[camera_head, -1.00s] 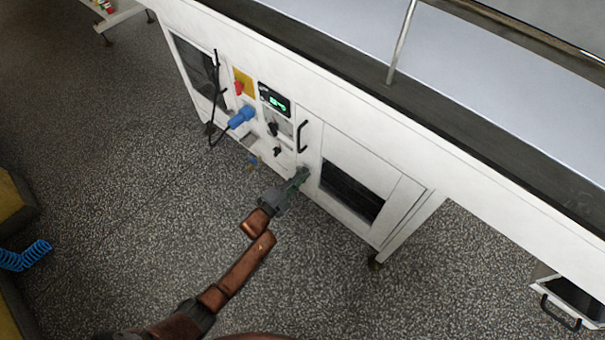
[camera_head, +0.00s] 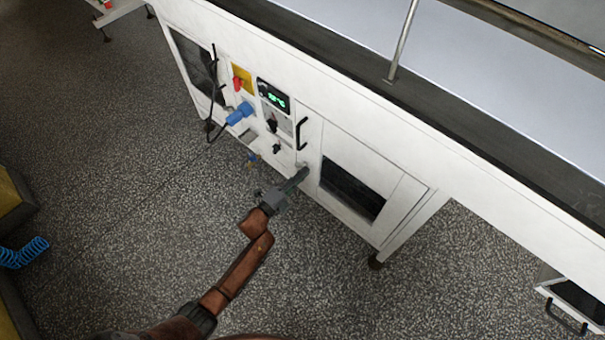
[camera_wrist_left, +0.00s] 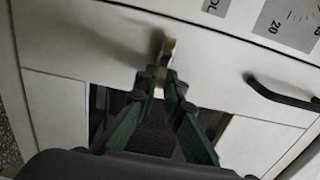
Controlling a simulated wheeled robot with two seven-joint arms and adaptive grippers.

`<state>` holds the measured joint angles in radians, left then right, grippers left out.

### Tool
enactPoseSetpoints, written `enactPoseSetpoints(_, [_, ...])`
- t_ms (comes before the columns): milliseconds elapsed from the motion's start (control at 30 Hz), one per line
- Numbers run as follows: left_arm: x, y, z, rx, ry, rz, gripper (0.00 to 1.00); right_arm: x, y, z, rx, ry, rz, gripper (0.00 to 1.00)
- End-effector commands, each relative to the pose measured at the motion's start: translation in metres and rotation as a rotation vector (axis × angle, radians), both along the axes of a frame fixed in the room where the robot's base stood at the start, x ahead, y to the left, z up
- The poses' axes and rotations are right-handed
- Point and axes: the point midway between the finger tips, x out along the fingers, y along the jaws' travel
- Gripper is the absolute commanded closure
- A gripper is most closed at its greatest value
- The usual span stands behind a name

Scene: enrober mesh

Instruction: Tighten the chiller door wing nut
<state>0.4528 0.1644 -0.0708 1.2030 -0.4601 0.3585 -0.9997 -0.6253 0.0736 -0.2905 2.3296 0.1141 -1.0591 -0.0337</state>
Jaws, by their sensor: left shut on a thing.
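My left gripper (camera_head: 299,176) reaches from below to the white chiller door (camera_head: 388,178), beside the door's dark window. In the left wrist view, the green fingers of my left gripper (camera_wrist_left: 161,77) close together on the wing nut (camera_wrist_left: 168,47). The nut shows as a small blurred brass-coloured piece against the white panel, its lower part hidden between the fingertips. In the head view the fingers cover most of it. I cannot tell how tight it is. My right gripper is not in view.
A black door handle (camera_head: 302,134) is just above the gripper. A blue plug (camera_head: 240,114), a red knob on a yellow plate (camera_head: 242,81) and a green display (camera_head: 274,97) are to the left. Speckled floor (camera_head: 130,220) is open in front. A blue coiled hose (camera_head: 24,252) lies at far left.

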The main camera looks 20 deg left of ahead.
Motion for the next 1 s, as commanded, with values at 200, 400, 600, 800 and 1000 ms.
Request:
enactPoseSetpoints(200, [-0.001,-0.001,-0.002,0.002,0.002,-0.001,0.87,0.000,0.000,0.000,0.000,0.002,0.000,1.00])
enactPoseSetpoints(400, [0.000,0.000,-0.001,0.001,0.002,0.000,0.74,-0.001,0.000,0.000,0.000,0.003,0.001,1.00])
enactPoseSetpoints(600, [0.000,0.000,-0.001,-0.001,0.001,0.000,0.74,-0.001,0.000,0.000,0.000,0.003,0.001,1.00])
enactPoseSetpoints(800, [-0.011,0.004,-0.002,0.001,0.002,0.001,0.74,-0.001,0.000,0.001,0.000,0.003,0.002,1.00])
enactPoseSetpoints(1000, [-0.047,0.017,-0.002,0.000,0.003,0.001,0.74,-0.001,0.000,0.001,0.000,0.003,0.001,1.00])
